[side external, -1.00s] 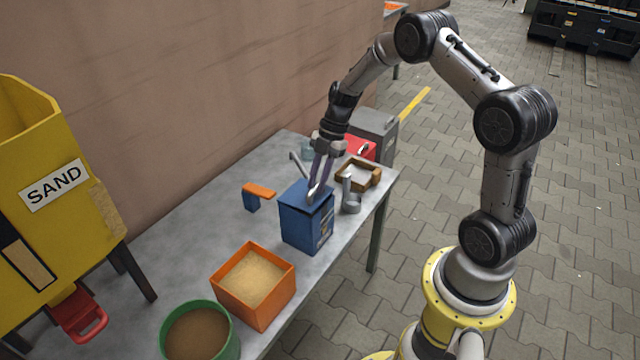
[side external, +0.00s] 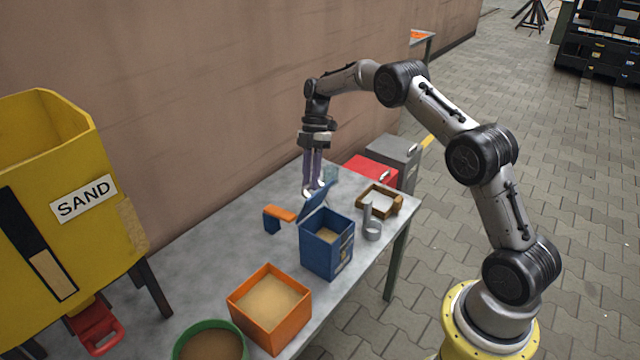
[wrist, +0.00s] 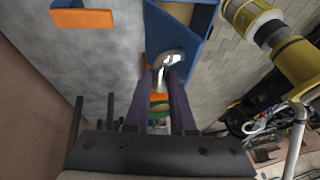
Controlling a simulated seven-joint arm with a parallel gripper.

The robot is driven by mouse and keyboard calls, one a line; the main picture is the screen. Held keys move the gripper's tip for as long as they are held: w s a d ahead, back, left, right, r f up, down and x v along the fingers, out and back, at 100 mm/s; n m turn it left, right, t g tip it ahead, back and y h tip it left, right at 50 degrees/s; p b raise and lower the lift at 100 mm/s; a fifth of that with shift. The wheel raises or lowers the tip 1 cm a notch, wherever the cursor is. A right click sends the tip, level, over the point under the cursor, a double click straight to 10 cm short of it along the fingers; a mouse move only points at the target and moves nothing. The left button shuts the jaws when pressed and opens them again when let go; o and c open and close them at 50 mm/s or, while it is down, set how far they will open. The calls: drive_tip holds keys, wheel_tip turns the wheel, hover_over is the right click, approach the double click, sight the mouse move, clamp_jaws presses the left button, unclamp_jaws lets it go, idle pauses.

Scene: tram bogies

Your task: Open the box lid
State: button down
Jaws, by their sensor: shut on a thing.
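The blue box (side external: 327,255) stands on the grey table with sandy material inside. Its blue lid (side external: 316,201) is raised and tilted up at the back edge of the box. My gripper (side external: 313,190) points down at the raised lid's upper edge, its fingers close together. In the wrist view my gripper (wrist: 165,75) is shut at a pale metal handle (wrist: 168,60) on the blue lid (wrist: 188,50). The fingers partly hide the handle.
An orange box of sand (side external: 268,303) and a green tub (side external: 210,345) stand in front. An orange-and-blue object (side external: 278,215) lies left of the lid. A metal cup (side external: 372,228) and a wooden tray (side external: 380,199) are to the right. The wall runs behind the table.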

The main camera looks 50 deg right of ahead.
drive_tip(key=shift+w+f, duration=0.65)
drive_tip(key=shift+w, duration=0.35)
drive_tip(key=shift+w+a, duration=0.1)
drive_tip(key=c, duration=0.8)
unclamp_jaws()
drive_tip(key=shift+o, duration=0.2)
drive_tip(key=shift+w+r, duration=0.1)
drive_tip(key=shift+r, duration=0.25)
drive_tip(key=v, duration=1.1)
drive_tip(key=shift+w+d, duration=0.2)
drive_tip(key=shift+d, duration=0.05)
drive_tip(key=shift+a, duration=0.1)
